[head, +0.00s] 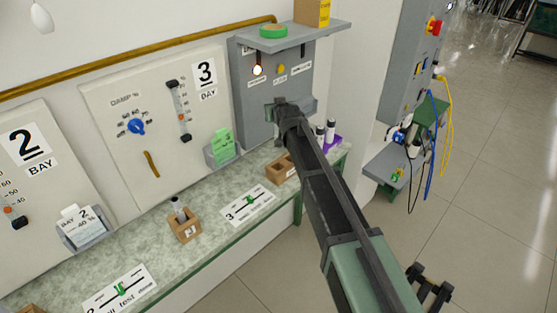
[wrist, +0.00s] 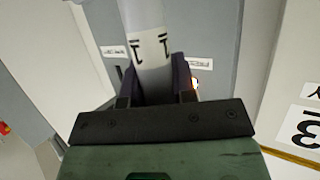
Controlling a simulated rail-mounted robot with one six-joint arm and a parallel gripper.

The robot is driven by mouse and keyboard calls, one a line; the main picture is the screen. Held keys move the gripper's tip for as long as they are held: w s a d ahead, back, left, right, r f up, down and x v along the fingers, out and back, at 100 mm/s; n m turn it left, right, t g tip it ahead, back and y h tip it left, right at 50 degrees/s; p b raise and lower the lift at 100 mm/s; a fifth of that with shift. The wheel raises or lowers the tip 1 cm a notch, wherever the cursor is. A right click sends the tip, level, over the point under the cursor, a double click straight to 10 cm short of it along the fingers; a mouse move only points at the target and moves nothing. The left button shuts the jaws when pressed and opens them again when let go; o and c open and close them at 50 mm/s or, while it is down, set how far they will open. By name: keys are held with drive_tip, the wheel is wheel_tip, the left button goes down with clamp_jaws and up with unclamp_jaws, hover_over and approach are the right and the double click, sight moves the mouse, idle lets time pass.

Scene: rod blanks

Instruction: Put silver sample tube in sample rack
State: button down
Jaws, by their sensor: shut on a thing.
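My gripper (wrist: 155,82) is shut on a pale silver-grey tube (wrist: 148,38) with dark marks on its side, and the tube runs up out of the wrist view. In the head view my gripper (head: 281,112) is in front of the grey cabinet, and I cannot make out the tube there. A purple holder (head: 334,143), perhaps the sample rack, stands on the bench right of my arm with pale, dark-capped tubes (head: 330,130) at it. My arm hides part of that area.
The grey cabinet (head: 252,88) has a lit lamp (head: 258,69) and a shelf above. Wooden blocks stand on the bench (head: 150,250): one (head: 185,232) holds a grey tube, another (head: 277,172) is beside my arm. A card holder (head: 222,154) is left of the cabinet.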

wheel_tip(320, 180, down, 16)
drive_tip(key=b, duration=1.2)
drive_tip(key=shift+r+b, duration=0.25)
drive_tip(key=shift+b, duration=0.15)
drive_tip(key=c, duration=0.9)
unclamp_jaws()
drive_tip(key=shift+r, duration=0.15)
drive_tip(key=p+v, duration=0.5)
drive_tip(key=v, duration=0.7)
drive_tip(key=shift+r, duration=0.1)
